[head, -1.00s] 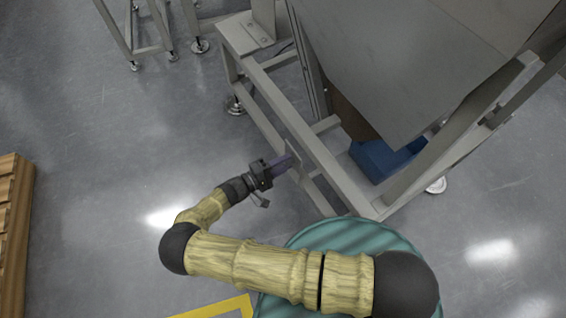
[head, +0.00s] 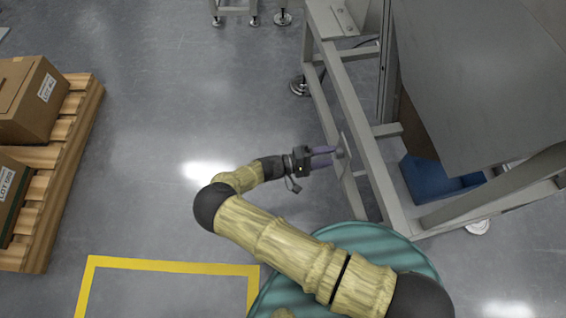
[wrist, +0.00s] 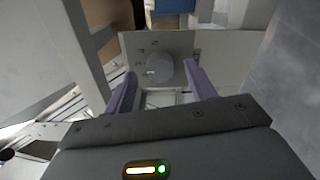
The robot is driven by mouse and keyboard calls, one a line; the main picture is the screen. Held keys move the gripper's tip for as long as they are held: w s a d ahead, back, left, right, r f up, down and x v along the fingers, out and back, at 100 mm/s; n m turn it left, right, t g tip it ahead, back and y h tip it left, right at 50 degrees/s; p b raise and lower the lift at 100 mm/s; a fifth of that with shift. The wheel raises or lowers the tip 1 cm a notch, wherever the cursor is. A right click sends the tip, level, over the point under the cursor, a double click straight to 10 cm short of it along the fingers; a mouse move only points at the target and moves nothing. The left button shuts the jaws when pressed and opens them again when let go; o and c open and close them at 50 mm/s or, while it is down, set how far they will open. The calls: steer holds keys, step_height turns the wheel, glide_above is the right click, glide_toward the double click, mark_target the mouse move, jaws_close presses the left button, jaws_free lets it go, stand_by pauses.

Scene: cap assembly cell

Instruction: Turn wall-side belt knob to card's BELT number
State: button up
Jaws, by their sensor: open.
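The round grey belt knob (wrist: 160,68) is on a pale panel (wrist: 215,48) in the wrist view, with small marks around it, too small to read. My gripper (head: 333,156) is open, its two purple fingers pointing at the small plate (head: 346,160) on the frame's side rail in the head view. In the wrist view the fingers (wrist: 159,74) stand on either side of the knob, with nothing held between them. I cannot tell whether either finger touches it. No card with a BELT number is visible.
The grey machine frame (head: 345,90) and a large sheet-metal panel (head: 470,80) fill the right. A blue box (head: 435,180) sits inside the frame. A pallet (head: 55,190) with cartons stands left. Open floor lies between, with a yellow floor outline (head: 170,265).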

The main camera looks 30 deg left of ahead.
steer(key=p+v, duration=0.1)
steer(key=v, duration=1.4)
steer(key=shift+s+a, duration=0.15)
steer(key=shift+a, duration=0.1)
